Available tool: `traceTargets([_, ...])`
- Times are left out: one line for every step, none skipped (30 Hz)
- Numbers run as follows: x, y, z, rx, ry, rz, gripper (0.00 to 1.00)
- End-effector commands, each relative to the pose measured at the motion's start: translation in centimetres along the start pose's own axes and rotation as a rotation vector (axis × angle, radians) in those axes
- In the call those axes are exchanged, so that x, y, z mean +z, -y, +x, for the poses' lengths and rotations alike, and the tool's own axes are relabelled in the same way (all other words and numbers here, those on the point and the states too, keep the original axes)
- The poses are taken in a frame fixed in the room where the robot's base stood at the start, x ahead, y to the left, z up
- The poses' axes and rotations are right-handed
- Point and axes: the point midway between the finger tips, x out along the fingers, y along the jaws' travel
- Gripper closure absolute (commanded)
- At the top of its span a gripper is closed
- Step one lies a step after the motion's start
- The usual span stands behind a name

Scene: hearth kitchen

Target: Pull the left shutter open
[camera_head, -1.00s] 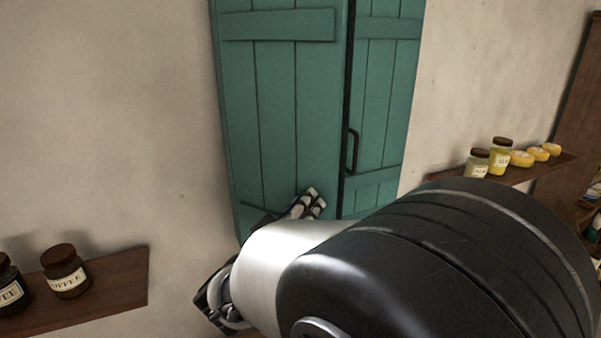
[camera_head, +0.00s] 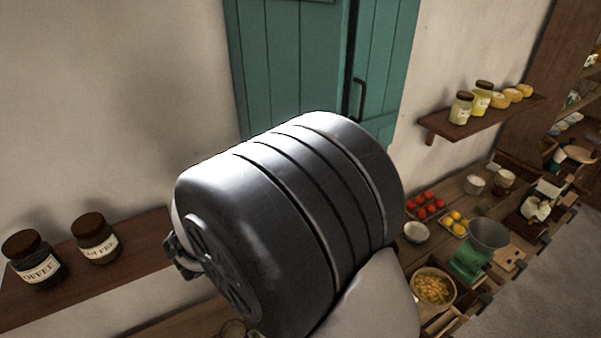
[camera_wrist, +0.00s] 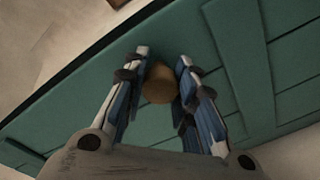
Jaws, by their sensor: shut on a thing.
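The teal left shutter (camera_head: 285,70) is a plank panel in the head view. My arm hides its lower part. It looks nearly flush beside the right shutter (camera_head: 385,60), with a dark gap between them. The right shutter has a dark bar handle (camera_head: 359,98). In the wrist view the teal panel (camera_wrist: 75,105) fills much of the picture. There my gripper (camera_wrist: 163,60) has its two fingers on either side of a round brown knob (camera_wrist: 158,86) and is shut on it. In the head view my arm hides the fingers and knob.
A wooden shelf (camera_head: 130,255) with two labelled coffee jars (camera_head: 94,238) is at the left, close to my wrist. Another shelf (camera_head: 480,118) with yellow jars is at the right. Below it a counter holds bowls, tomatoes (camera_head: 425,205) and a green scale (camera_head: 475,262).

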Motion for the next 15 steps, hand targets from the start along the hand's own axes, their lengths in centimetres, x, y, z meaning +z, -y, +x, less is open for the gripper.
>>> traceTargets([-0.53, -0.2, -0.02, 0.002, -0.009, 0.01, 1.0])
traceTargets([-0.53, -0.2, -0.01, 0.003, -0.009, 0.011, 1.0])
traceTargets([-0.54, -0.22, -0.01, 0.003, -0.009, 0.011, 1.0])
traceTargets([-0.54, -0.22, 0.0, 0.003, -0.009, 0.011, 1.0])
traceTargets([-0.54, -0.23, 0.0, 0.003, -0.009, 0.011, 1.0])
traceTargets([-0.55, -0.24, 0.01, 0.003, -0.009, 0.011, 1.0])
traceTargets([-0.55, -0.25, 0.01, 0.003, -0.009, 0.011, 0.73])
traceTargets([-0.54, -0.25, 0.01, 0.003, -0.009, 0.011, 0.71])
traceTargets([-0.5, -0.24, 0.02, 0.003, -0.008, 0.011, 0.68])
traceTargets([-0.47, -0.23, 0.02, 0.003, -0.007, 0.01, 0.66])
traceTargets([-0.43, -0.22, 0.02, 0.003, -0.007, 0.009, 0.64])
traceTargets([-0.39, -0.2, 0.03, 0.002, -0.006, 0.008, 0.61])
traceTargets([-0.36, -0.18, 0.03, 0.002, -0.006, 0.008, 0.59])
traceTargets([-0.33, -0.18, 0.03, 0.002, -0.005, 0.007, 0.57])
traceTargets([-0.3, -0.16, 0.03, 0.002, -0.005, 0.006, 0.55])
